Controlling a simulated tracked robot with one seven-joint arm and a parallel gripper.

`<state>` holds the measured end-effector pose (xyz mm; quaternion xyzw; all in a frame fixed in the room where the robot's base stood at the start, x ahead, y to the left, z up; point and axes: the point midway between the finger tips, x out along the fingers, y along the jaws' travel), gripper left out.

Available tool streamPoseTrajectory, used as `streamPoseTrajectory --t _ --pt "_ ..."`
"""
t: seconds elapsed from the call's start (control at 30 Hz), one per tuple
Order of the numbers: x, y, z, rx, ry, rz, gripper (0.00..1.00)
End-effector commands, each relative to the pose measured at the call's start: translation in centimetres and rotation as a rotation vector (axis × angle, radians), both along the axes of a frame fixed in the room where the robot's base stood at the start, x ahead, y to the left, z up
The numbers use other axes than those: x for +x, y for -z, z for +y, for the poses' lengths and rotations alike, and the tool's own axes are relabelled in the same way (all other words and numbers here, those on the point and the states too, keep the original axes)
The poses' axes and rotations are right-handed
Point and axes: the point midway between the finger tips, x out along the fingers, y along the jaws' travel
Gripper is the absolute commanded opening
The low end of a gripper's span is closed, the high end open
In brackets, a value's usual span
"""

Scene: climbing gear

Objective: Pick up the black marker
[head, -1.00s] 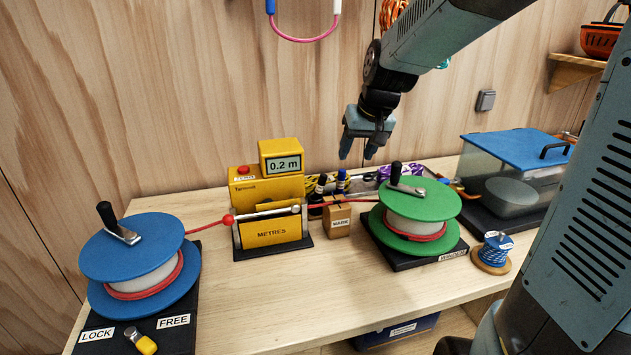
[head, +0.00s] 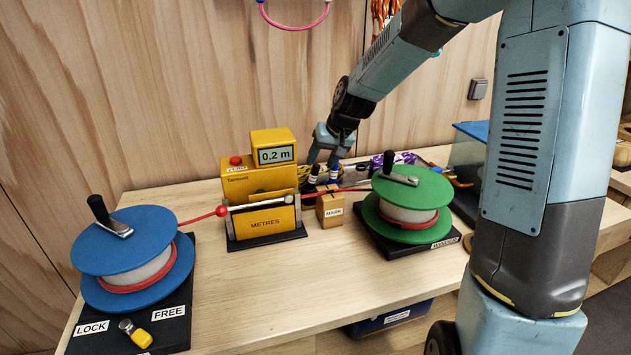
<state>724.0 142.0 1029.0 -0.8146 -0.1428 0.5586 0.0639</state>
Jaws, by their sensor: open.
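Two small upright markers stand behind the wooden MARK block (head: 331,208). The left one looks dark and seems to be the black marker (head: 313,174); the right one looks blue (head: 333,173). Both are small and partly hidden. My gripper (head: 322,160) points down just over the markers, its fingers apart with nothing seen held. The fingertips overlap the marker tops in the picture, and I cannot tell whether they touch.
The yellow length counter (head: 262,175) reading 0.2 m stands close left of the markers. A green reel (head: 415,187) is to the right and a blue reel (head: 125,247) at the left. A red rope (head: 355,189) runs in front of the markers. The table front (head: 300,290) is clear.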

Motion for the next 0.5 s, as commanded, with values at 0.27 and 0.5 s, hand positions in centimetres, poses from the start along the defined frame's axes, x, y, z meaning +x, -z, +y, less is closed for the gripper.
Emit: streamPoseTrajectory --t 0.27,0.5 --pt "0.7 1.8 0.6 0.0 -0.001 -0.001 0.54" --pt "1.0 3.2 1.1 0.001 0.0 0.002 0.54"
